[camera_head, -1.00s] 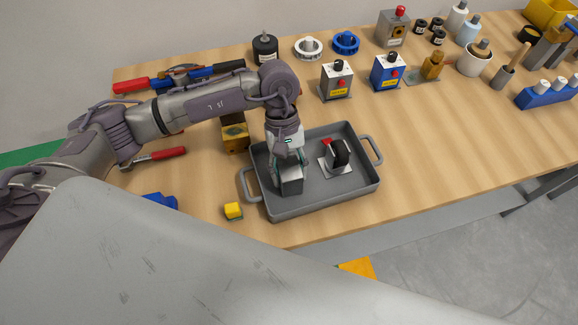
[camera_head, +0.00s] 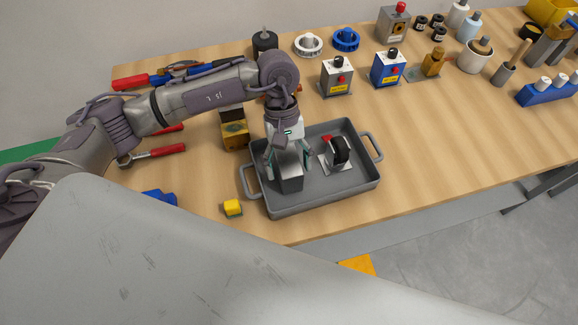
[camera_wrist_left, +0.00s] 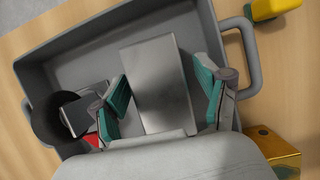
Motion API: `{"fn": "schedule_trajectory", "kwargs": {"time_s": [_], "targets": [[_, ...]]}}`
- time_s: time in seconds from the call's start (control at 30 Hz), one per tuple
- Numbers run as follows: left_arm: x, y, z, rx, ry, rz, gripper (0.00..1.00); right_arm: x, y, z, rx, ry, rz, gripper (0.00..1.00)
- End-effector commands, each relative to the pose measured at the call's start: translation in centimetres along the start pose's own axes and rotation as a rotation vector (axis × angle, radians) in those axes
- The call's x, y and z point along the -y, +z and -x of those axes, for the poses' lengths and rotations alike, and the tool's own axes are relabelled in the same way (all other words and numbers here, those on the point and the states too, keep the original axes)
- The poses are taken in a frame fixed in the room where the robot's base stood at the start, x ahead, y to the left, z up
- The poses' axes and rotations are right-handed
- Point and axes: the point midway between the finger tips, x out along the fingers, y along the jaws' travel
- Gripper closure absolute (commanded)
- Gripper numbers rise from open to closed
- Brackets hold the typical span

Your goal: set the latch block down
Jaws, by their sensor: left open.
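The latch block, a plain grey metal block (camera_head: 291,182), stands in the left part of the grey tray (camera_head: 318,203). In the left wrist view the block (camera_wrist_left: 158,85) shows between my fingers. My left gripper (camera_head: 288,160) is open, with one green-padded finger on each side of the block. In the left wrist view the gripper (camera_wrist_left: 165,95) shows spread fingers with a small gap at the block's sides. The block's lower end is hard to see in the head view. My right gripper is not in view.
A black-wheeled part on a grey plate (camera_head: 338,152) sits to the right in the tray. The table right of the tray is clear.

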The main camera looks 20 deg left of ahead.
Motion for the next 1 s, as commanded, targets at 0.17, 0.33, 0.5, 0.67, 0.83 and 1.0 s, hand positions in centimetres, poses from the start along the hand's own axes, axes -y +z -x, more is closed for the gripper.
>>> {"fn": "schedule_trajectory", "kwargs": {"time_s": [0.17, 0.33, 0.5, 0.67, 0.83, 1.0], "targets": [[-0.1, -0.3, 3.4, -0.007, 0.005, -0.002, 0.26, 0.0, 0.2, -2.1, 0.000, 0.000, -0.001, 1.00], [-0.1, -0.2, 7.1, -0.006, 0.004, -0.002, 0.26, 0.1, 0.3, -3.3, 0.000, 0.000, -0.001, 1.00], [-0.1, -0.2, 9.7, -0.003, 0.003, 0.000, 0.26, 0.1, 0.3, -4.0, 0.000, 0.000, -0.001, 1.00], [0.0, -0.1, 10.8, -0.002, 0.001, 0.000, 0.26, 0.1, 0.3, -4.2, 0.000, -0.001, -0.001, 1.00], [0.0, 0.0, 11.0, -0.001, 0.001, -0.001, 0.26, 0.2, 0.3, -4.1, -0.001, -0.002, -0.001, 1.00], [0.0, 0.0, 11.0, -0.001, 0.001, -0.001, 0.26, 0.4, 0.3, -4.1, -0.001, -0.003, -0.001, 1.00]]}}
